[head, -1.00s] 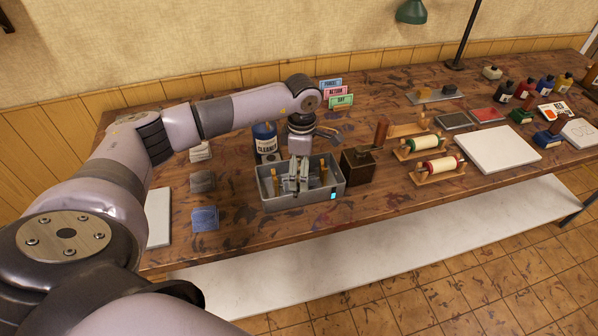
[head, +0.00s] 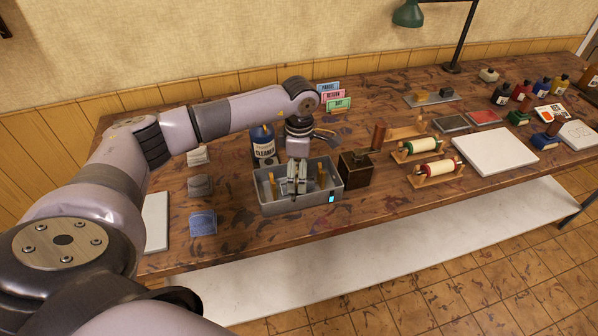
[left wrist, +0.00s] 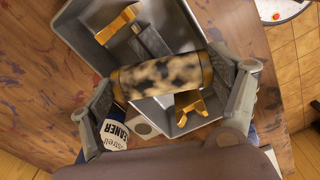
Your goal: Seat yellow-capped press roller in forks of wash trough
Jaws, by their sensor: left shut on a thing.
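The grey wash trough (head: 328,201) stands on the bench with two yellow-brown forks, a left one (head: 274,186) and a right one (head: 321,174). My left gripper (head: 297,184) points down between them, over the trough. In the left wrist view it is shut on the roller (left wrist: 160,78), gripping it at its two ends. The roller has a dark-speckled tan body and a yellow cap (left wrist: 206,68). It lies crosswise to the line between the upper fork (left wrist: 119,23) and the lower fork (left wrist: 190,105). Its height above them is unclear. My right gripper is out of view.
A cleaner bottle (head: 263,146) stands close behind the trough, and a dark wooden box (head: 355,170) stands close at its right. Red and green rollers rest on wooden stands (head: 436,177) further right. Folded cloths (head: 203,222) lie to the left.

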